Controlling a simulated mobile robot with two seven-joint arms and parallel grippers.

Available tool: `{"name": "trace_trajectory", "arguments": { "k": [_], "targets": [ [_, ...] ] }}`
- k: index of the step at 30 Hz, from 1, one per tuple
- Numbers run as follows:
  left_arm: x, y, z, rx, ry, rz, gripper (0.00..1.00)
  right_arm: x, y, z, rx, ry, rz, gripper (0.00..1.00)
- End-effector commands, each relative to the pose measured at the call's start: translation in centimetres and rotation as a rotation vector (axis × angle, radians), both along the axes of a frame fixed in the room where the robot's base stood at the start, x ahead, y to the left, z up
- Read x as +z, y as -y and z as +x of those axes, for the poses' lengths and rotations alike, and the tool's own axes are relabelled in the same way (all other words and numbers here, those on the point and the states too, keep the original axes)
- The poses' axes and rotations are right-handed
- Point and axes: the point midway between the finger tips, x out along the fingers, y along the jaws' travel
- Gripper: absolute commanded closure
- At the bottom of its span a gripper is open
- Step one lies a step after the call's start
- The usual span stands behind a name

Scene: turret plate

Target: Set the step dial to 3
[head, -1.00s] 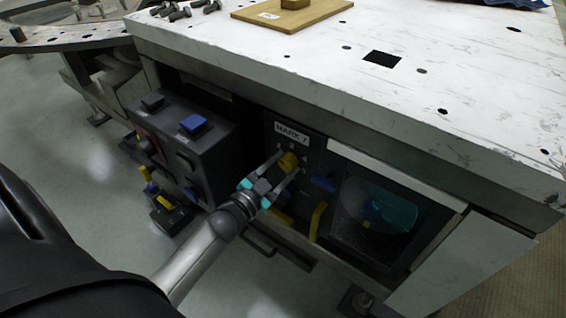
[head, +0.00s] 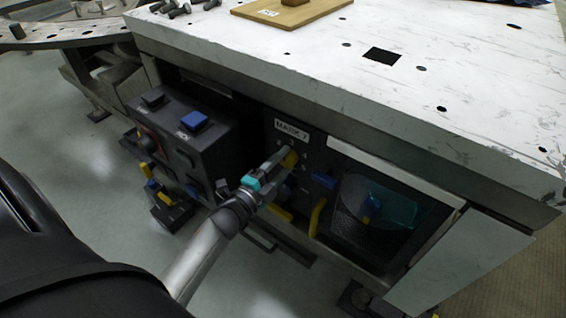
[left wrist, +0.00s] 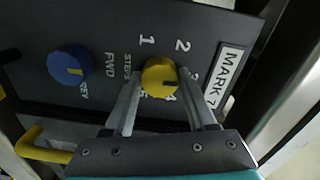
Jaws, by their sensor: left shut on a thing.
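The yellow step dial (left wrist: 159,76) sits on the dark panel under the "MARK 7" label, with numbers around it and "STEPS" beside it. Its dark pointer mark faces right in the left wrist view, toward the 3 and 4 side; I cannot tell exactly which number it meets. My left gripper (left wrist: 160,75) is shut on the dial, one finger on each side. In the head view the dial (head: 289,158) is partly hidden by my left gripper (head: 283,161). The 3 is partly covered by a finger. My right gripper is not in view.
A blue FWD/REV dial (left wrist: 70,65) is beside the yellow one. A yellow handle (head: 317,217) and a dark window (head: 375,215) are right of the gripper. A dark box with a blue button (head: 194,121) stands to the left. The white table top (head: 330,70) overhangs the panel.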

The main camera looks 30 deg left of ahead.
Motion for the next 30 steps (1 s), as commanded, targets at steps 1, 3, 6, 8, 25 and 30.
{"name": "trace_trajectory", "arguments": {
  "k": [1,3,6,8,25,30],
  "targets": [
    [0.01,0.05,0.01,-0.001,0.003,0.019,0.99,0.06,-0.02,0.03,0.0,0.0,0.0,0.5],
    [0.01,0.04,0.0,-0.001,0.004,0.042,0.99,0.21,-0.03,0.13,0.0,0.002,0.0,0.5],
    [0.02,0.04,0.0,-0.001,0.006,0.066,0.99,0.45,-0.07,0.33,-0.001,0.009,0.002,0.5],
    [0.02,0.04,0.0,-0.001,0.006,0.075,0.99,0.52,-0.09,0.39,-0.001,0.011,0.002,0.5],
    [0.02,0.04,0.0,-0.001,0.007,0.087,0.33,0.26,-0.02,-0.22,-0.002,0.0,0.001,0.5],
    [0.02,0.03,0.0,-0.001,0.007,0.086,0.14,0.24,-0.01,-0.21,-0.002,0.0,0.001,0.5]
  ]
}}
